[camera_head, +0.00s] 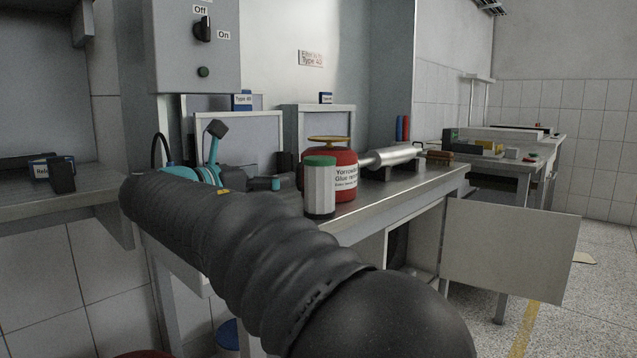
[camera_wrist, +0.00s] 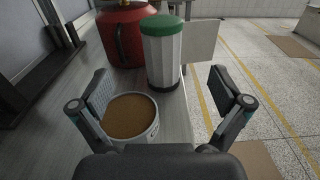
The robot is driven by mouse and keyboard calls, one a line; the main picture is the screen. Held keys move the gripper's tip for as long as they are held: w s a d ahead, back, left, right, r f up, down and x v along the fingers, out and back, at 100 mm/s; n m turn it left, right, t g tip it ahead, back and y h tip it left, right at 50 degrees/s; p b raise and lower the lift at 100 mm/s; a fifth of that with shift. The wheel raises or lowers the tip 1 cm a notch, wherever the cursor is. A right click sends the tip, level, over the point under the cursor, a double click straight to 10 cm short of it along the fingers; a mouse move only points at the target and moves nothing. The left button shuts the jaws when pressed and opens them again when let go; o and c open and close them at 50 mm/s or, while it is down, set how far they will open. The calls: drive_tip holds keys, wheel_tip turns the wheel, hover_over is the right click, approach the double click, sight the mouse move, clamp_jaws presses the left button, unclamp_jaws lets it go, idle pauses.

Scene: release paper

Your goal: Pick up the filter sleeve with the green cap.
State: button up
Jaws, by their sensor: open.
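The filter sleeve is a white ribbed cylinder (camera_head: 320,190) with a green cap (camera_head: 320,161). It stands upright near the front edge of the steel bench (camera_head: 400,197). In the wrist view the sleeve (camera_wrist: 163,58) stands ahead of my gripper (camera_wrist: 165,97), a little right of the middle. My gripper is open, with its two fingers spread wide and apart from the sleeve. An open round tin with brown contents (camera_wrist: 130,118) sits nearer, between the fingers toward the left one.
A red glue container (camera_head: 344,178) stands right behind the sleeve. A silver cylinder (camera_head: 393,156) lies on a dark stand farther right. White panels (camera_head: 240,140) stand at the back of the bench. The floor (camera_wrist: 270,60) lies open right of the bench edge.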

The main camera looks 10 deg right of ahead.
sight(307, 167)
drive_tip(key=x, duration=0.8)
drive_tip(key=shift+w+r, duration=0.2)
drive_tip(key=shift+b+x, duration=0.45)
drive_tip(key=shift+x, duration=2.3)
drive_tip(key=shift+s+d, duration=0.1)
drive_tip(key=shift+s, duration=0.1)
drive_tip(key=c, duration=1.4)
drive_tip(key=shift+o, duration=0.2)
